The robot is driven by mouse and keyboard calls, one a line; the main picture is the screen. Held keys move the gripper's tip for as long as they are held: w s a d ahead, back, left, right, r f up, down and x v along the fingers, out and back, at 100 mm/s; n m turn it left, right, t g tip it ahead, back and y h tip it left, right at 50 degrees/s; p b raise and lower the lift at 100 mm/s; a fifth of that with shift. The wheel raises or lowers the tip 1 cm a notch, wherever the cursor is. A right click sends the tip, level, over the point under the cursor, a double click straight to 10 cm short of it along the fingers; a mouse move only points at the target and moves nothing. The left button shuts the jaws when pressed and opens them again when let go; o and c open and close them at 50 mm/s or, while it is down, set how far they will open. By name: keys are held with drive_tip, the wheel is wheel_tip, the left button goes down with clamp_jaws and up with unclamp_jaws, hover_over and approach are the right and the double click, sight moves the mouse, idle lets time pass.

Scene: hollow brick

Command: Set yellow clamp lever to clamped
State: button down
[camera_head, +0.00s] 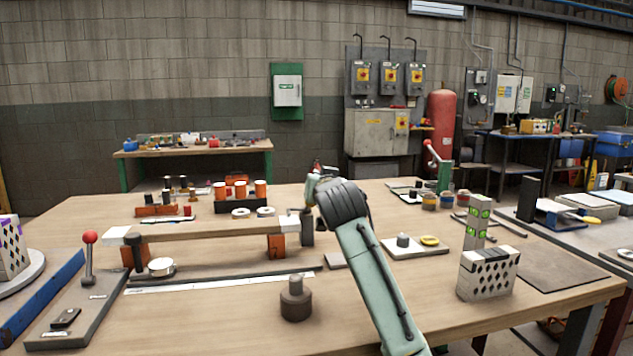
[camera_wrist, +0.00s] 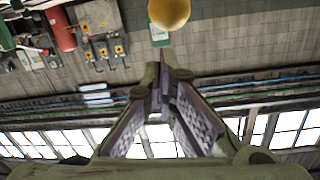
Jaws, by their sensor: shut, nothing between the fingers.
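A round yellow knob (camera_wrist: 168,12) shows close up at the top edge of the wrist view, cut off by the frame; any lever shaft is out of sight. My gripper (camera_wrist: 163,78) is shut and empty, and the knob is apart from its fingertips in that picture. In the head view my arm rises from the bottom over the table, and my gripper (camera_head: 318,172) is small and partly hidden by my own wrist. I cannot make out the knob by the gripper there. A yellow handle (camera_head: 590,220) lies at the far right; I cannot tell whether it belongs to the clamp.
A red-knobbed lever (camera_head: 90,237) stands on a grey base at left, another red-knobbed lever (camera_head: 428,143) at the back. A long board (camera_head: 215,229) on orange blocks (camera_head: 276,246), a brown weight (camera_head: 296,300) and a perforated block (camera_head: 487,274) surround the arm.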

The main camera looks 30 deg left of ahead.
drive_tip(key=r+v, duration=0.1)
drive_tip(key=v, duration=0.8)
drive_tip(key=shift+d+b, duration=0.3)
drive_tip(key=shift+b, duration=0.15)
drive_tip(key=shift+r, duration=0.1)
